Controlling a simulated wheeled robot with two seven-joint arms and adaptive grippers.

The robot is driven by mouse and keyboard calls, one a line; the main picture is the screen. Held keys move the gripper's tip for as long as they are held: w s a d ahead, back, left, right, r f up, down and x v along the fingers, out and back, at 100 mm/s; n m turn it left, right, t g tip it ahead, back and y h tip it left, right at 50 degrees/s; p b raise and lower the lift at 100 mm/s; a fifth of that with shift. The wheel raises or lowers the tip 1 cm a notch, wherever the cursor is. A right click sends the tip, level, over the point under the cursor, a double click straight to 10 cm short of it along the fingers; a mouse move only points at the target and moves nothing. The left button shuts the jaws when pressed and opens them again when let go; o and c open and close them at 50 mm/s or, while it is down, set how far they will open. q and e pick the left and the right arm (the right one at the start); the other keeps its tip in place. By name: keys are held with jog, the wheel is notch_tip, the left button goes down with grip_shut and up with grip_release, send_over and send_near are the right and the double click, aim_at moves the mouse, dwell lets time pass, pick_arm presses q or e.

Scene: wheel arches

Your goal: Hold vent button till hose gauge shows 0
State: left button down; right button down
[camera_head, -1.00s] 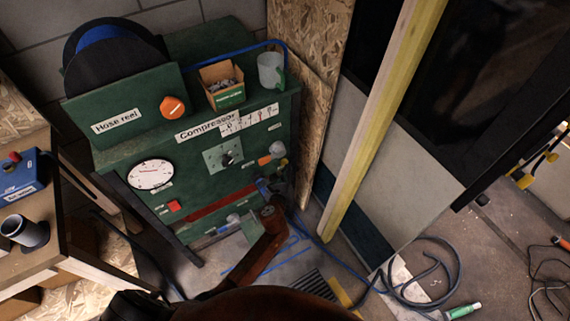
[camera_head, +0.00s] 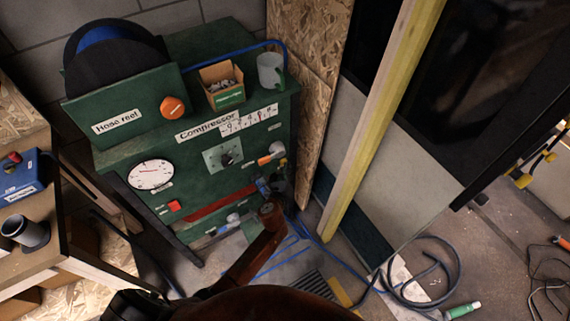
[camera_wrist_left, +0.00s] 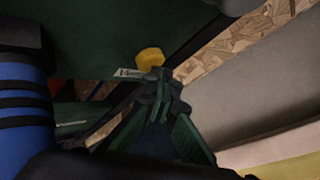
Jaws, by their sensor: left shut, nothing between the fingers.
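The green compressor panel (camera_head: 200,185) carries a round white dial (camera_head: 151,174), a small red button (camera_head: 174,206) and a number strip (camera_head: 249,120) on its upper edge. The small labels are too small to read, so I cannot tell which gauge is the hose gauge. In the left wrist view a yellow button-like knob (camera_wrist_left: 150,58) sits beside a small white label. My left gripper (camera_wrist_left: 160,84) is shut and empty, with its tips just below that knob in the picture; contact cannot be told. In the head view the left gripper (camera_head: 280,184) is dark and small at the panel's lower right.
A yellowish post (camera_head: 380,120) stands to the right. Blue hose (camera_head: 345,266) and coiled dark hose (camera_head: 425,270) lie on the floor.

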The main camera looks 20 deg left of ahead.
pick_arm(q)
jog(key=shift+a+f, duration=0.1)
jog(key=shift+a, duration=0.55)
jog(key=shift+a+f, duration=0.1)
jog(key=shift+f, duration=0.1)
dwell(1.1)
jog(key=shift+s+f, duration=0.1)
jog(key=s+d, duration=0.4)
jog(key=d, duration=0.2)
jog(key=shift+r, duration=0.2)
dwell(0.7)
jog(key=shift+s, duration=0.1)
